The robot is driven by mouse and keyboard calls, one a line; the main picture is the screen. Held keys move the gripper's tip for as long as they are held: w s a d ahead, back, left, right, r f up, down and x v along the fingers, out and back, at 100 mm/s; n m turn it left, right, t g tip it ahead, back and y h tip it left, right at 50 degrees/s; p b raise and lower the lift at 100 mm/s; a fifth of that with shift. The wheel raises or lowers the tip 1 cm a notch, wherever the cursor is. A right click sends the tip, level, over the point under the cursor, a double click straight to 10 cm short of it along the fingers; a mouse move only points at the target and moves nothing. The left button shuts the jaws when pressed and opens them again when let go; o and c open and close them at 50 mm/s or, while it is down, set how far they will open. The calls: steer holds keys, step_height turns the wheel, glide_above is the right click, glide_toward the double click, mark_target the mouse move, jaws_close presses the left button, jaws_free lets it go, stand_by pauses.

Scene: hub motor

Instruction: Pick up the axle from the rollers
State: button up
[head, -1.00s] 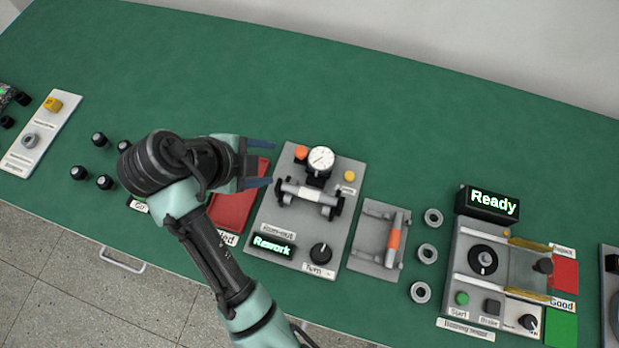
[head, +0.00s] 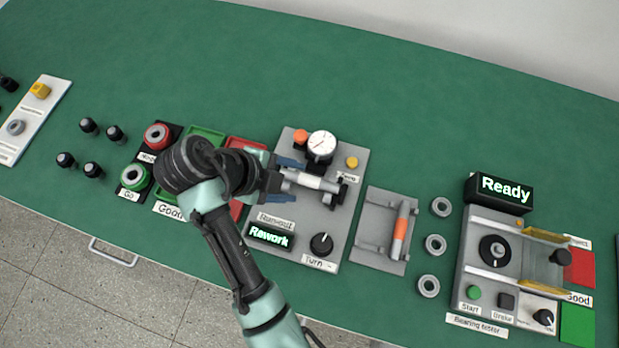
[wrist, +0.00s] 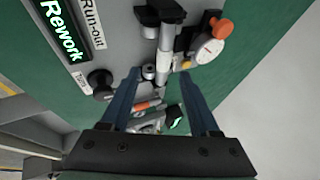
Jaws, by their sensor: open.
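The axle (head: 314,182), a silvery shaft with a pale middle band, lies across the dark rollers of the run-out gauge (head: 322,215). Its left end is partly hidden by my gripper in the head view. My gripper (head: 298,181) is open, its blue fingers at the left end of the axle, one above and one below it in the picture. In the wrist view the axle (wrist: 167,38) lies ahead of the open fingers (wrist: 161,76), roughly in line with the gap. I cannot tell whether either finger touches it. The gauge's display reads "Rework".
A round dial gauge (head: 321,146) stands just behind the axle, beside an orange knob (head: 300,136). A second shaft with an orange band (head: 401,230) lies in a grey cradle (head: 372,225) to the right. Green and red trays are partly behind my arm. The back of the bench is clear.

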mark_target(306, 180)
steer(key=x, duration=0.5)
steer(key=shift+w+a, duration=0.1)
steer(key=shift+w, duration=0.35)
jaws_close()
stand_by(1.0)
